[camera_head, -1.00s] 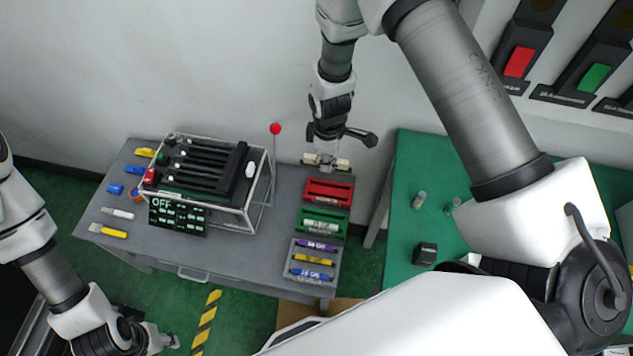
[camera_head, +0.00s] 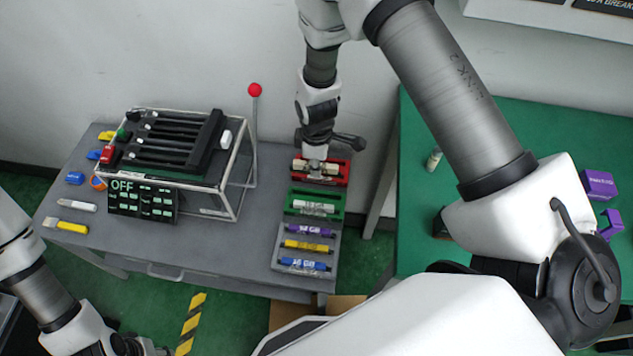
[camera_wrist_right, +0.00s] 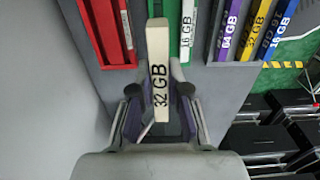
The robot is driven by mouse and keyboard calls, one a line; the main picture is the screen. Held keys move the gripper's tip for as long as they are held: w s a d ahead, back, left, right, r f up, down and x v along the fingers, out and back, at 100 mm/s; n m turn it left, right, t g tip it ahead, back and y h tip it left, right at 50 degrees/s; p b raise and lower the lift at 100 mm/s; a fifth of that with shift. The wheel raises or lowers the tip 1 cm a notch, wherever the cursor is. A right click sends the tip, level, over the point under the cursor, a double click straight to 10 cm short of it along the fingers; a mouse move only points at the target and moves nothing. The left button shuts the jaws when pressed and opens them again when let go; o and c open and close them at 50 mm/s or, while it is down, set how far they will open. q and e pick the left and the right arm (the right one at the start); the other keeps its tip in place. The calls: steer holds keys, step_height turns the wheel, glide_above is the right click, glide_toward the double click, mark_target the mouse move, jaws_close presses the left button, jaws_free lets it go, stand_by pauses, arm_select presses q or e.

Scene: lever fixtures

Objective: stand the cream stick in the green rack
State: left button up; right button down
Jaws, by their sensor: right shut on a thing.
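The cream stick (camera_head: 314,165) is held in my right gripper (camera_head: 317,156), above the red rack in the head view. In the right wrist view the cream stick (camera_wrist_right: 158,65), marked 32 GB, points away between the two fingers of my right gripper (camera_wrist_right: 160,82). The green rack (camera_head: 315,193) lies just in front of the red rack and holds a white stick (camera_head: 310,206). In the wrist view that white stick (camera_wrist_right: 187,30) reads 16 GB. My left gripper (camera_head: 145,346) is partly cut off at the bottom edge.
The red rack (camera_head: 338,173) stands behind the green one; a grey rack (camera_head: 276,262) with purple, yellow and blue sticks is in front. A caged machine (camera_head: 237,190) and a red-knobbed lever (camera_head: 255,90) stand to the left. A green table (camera_head: 560,135) is at right.

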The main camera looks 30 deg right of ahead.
arm_select(q)
step_height(320, 180, down, 4)
steer(key=shift+r+b, duration=0.15)
steer(key=shift+b, duration=0.65)
arm_select(e)
step_height(320, 180, down, 4)
steer(key=shift+r, duration=0.15)
arm_select(q)
steer(key=shift+w, duration=0.1)
arm_select(e)
steer(key=shift+d+p, duration=0.1)
steer(key=shift+p, duration=0.2)
step_height(320, 180, down, 6)
steer(key=b, duration=0.3)
steer(key=shift+b, duration=0.4)
arm_select(q)
step_height(320, 180, down, 3)
steer(key=shift+f, duration=0.15)
steer(key=shift+r+p, duration=0.45)
steer(key=shift+r, duration=0.05)
steer(key=shift+f+b, duration=0.75)
steer(key=shift+f, duration=0.05)
arm_select(e)
steer(key=shift+f, duration=1.25)
steer(key=c, duration=1.1)
jaws_free()
